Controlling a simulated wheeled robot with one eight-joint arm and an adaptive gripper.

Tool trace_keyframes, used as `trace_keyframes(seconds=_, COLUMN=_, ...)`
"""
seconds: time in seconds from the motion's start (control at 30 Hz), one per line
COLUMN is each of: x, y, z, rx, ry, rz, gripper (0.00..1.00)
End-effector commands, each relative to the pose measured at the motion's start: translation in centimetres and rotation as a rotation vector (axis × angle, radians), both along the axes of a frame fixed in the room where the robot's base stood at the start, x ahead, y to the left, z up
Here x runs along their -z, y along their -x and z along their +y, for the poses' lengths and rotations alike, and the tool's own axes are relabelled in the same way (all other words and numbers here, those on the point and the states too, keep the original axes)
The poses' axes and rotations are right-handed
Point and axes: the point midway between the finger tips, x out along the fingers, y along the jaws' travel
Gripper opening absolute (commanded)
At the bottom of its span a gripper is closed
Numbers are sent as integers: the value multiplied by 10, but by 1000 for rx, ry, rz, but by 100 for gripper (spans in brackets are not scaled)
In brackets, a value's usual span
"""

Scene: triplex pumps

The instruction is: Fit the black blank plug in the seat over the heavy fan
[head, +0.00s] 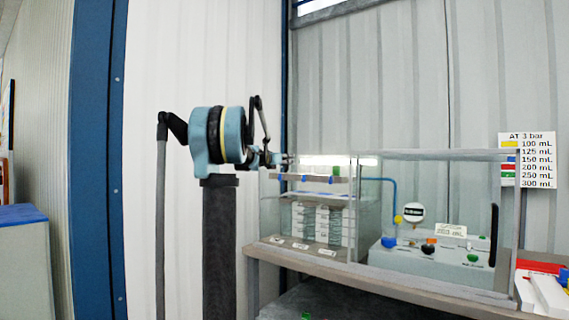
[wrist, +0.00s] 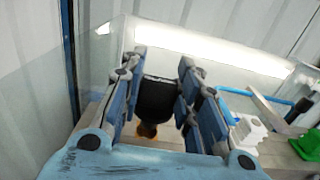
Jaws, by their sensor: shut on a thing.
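My gripper (wrist: 160,95) is shut on a black piece, which looks like the black blank plug (wrist: 156,100), held between its blue fingers in the wrist view. A small orange-brown part (wrist: 147,130) shows just below the plug; I cannot tell whether they touch. In the head view my gripper (head: 286,160) is at the upper left of a clear case, by a narrow raised board (head: 312,179) with blue and green bits. White stacked units (head: 322,222) stand under that board. I cannot tell which is the heavy fan, and its seat is not clearly visible.
Clear case walls (head: 357,215) rise close to my gripper. A grey box with coloured knobs (head: 430,262) and a gauge (head: 413,212) stands on the right. In the wrist view, a white part (wrist: 248,130) and a green part (wrist: 307,146) lie to the right.

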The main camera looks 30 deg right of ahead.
Motion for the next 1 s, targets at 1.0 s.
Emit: trace_keyframes(seconds=1.0, x=6, y=0, z=0, rx=0, ry=0, rz=0, gripper=7)
